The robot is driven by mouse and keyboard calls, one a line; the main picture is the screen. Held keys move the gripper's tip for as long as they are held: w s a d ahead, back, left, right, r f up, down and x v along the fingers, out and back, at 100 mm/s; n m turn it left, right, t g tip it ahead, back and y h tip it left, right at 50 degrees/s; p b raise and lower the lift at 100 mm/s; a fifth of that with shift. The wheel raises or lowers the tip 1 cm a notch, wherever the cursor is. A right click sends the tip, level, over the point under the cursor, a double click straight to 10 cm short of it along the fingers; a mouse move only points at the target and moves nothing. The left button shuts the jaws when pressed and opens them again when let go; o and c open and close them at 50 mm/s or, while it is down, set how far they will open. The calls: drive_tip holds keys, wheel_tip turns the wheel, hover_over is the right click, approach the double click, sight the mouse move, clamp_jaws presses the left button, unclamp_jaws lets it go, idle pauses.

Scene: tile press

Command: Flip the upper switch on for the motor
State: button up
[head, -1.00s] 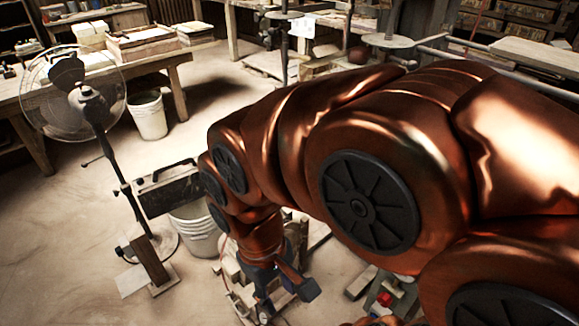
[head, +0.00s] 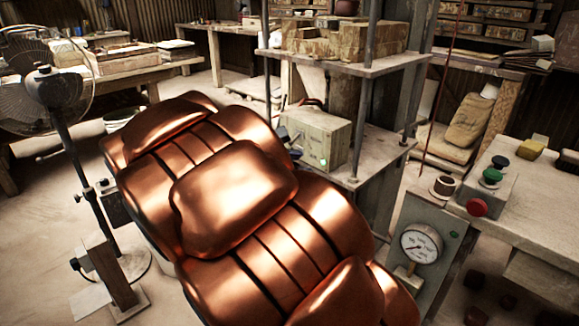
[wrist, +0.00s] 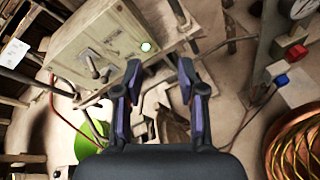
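A pale, worn control box (head: 320,138) stands on a metal shelf in the middle of the head view. A small lit green lamp (head: 323,161) is on its front. In the wrist view the box (wrist: 110,35) fills the upper left, tilted, with its lamp (wrist: 146,46) lit pale green. A dark toggle lever (wrist: 91,65) sticks out of its face; I cannot tell whether it is the upper switch, or its setting. My gripper (wrist: 159,66) is open and empty, its left fingertip close to the box's lower right. In the head view my arm hides most of the gripper.
The box's shelf (head: 372,160) has upright metal posts and an upper shelf (head: 345,65) carrying blocks. To the right are a pressure gauge (head: 421,245) and a box with red, green and black buttons (head: 488,188). A fan (head: 45,85) stands left.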

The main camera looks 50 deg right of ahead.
sight(300, 133)
drive_tip(key=w+d+f+n+t+h+b, duration=0.25)
drive_tip(key=w+n+h+b, duration=0.2)
drive_tip(key=w+b, duration=0.4)
drive_tip(key=shift+n+t, duration=0.25)
drive_tip(key=shift+n, duration=0.3)
drive_tip(key=shift+w+d+r, duration=0.1)
drive_tip(key=shift+w+d, duration=0.35)
drive_tip(key=shift+d, duration=0.7)
drive_tip(key=shift+w+d+r, duration=0.1)
drive_tip(key=shift+w+d, duration=0.3)
drive_tip(key=shift+d, duration=0.75)
drive_tip(key=shift+w+d+r, duration=0.1)
drive_tip(key=shift+w+d, duration=0.35)
drive_tip(key=shift+d, duration=0.7)
drive_tip(key=shift+c, duration=0.2)
clamp_jaws()
